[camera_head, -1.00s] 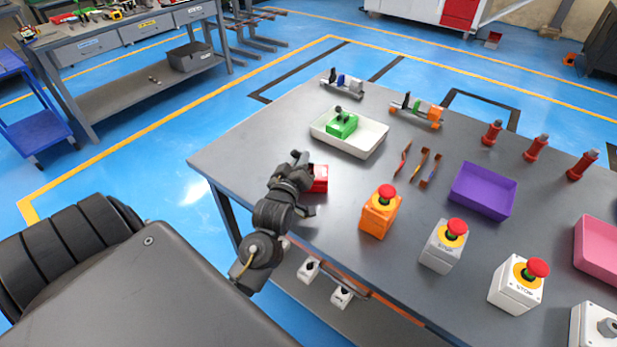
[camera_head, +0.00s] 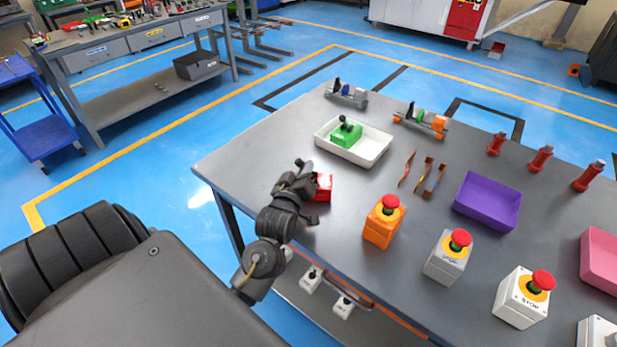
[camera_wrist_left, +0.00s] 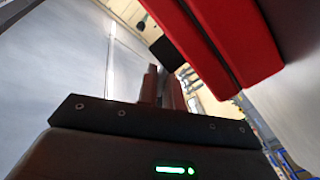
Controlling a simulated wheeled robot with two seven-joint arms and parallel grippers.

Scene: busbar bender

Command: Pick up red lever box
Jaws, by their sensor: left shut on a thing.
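The red lever box (camera_head: 323,188) is at the left part of the grey table, partly hidden behind my left gripper. In the left wrist view its red body (camera_wrist_left: 225,40) fills the upper right, close to the fingers. My left gripper (camera_head: 308,190) is at the box's left side and shut on it. In the left wrist view the fingers (camera_wrist_left: 162,88) are close together; the exact contact is hidden. I cannot tell whether the box is clear of the table. My right gripper is not in view.
A white tray (camera_head: 376,155) with a green lever box (camera_head: 345,136) stands behind. An orange emergency-stop box (camera_head: 381,222) stands to the right, with grey (camera_head: 447,258) and white (camera_head: 522,300) ones beyond. A purple tray (camera_head: 487,203) and copper strips (camera_head: 423,178) lie farther right.

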